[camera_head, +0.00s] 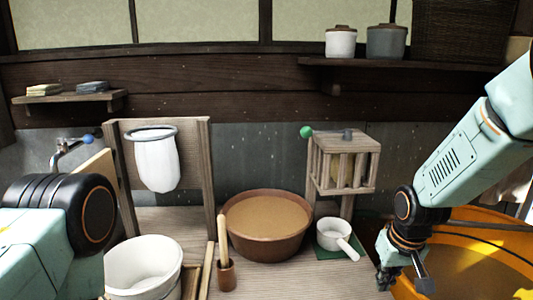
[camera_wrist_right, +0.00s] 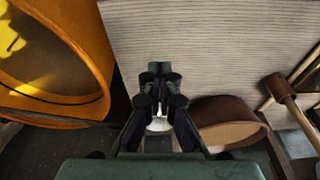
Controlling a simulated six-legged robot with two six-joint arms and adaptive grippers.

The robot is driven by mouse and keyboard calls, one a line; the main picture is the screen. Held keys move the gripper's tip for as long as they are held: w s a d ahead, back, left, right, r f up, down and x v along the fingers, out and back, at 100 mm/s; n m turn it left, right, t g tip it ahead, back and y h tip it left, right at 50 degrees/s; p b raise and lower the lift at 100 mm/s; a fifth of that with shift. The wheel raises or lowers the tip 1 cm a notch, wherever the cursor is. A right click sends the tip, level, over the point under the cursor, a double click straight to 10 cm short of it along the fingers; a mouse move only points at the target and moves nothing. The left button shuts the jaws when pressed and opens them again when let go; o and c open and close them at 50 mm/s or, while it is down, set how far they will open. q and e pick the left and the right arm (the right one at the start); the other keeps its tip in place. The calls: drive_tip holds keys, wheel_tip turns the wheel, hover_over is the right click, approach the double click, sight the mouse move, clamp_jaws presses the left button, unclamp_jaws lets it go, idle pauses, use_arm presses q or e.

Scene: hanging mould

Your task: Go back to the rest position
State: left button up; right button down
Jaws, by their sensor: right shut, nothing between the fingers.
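My right gripper (camera_head: 386,278) hangs low at the right in the head view, pointing down beside the orange tub (camera_head: 470,216). In the right wrist view its dark fingers (camera_wrist_right: 160,78) are together with nothing held. A small pale thing shows behind them, too little to name. My left arm's dark joint shows at the left edge of the head view, but the left gripper is out of view.
A slatted wooden box (camera_head: 343,165) stands on a post, with a white ladle pot (camera_head: 333,236) below. A brown bowl (camera_head: 266,226), a white bucket (camera_head: 142,266) and a hanging white cloth bag (camera_head: 157,165) stand further left. The orange tub is close to my right gripper.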

drive_tip(key=s+a+f+t+b, duration=0.1)
drive_tip(key=s+f+b, duration=0.1)
drive_tip(key=s+f, duration=0.45)
drive_tip(key=s+a+f+t+b, duration=0.1)
drive_tip(key=s+f+b, duration=0.15)
drive_tip(key=f, duration=0.75)
drive_tip(key=s+f+g+b, duration=0.2)
drive_tip(key=s+f, duration=0.5)
drive_tip(key=s, duration=0.5)
drive_tip(key=s+f+g+b, duration=0.2)
drive_tip(key=s+f, duration=0.4)
drive_tip(key=s, duration=0.6)
drive_tip(key=shift+s+f+m+b, duration=0.15)
drive_tip(key=shift+f+m+b, duration=0.2)
drive_tip(key=shift+b, duration=0.2)
drive_tip(key=shift+s+a, duration=0.1)
drive_tip(key=shift+a, duration=0.05)
drive_tip(key=c, duration=2.1)
unclamp_jaws()
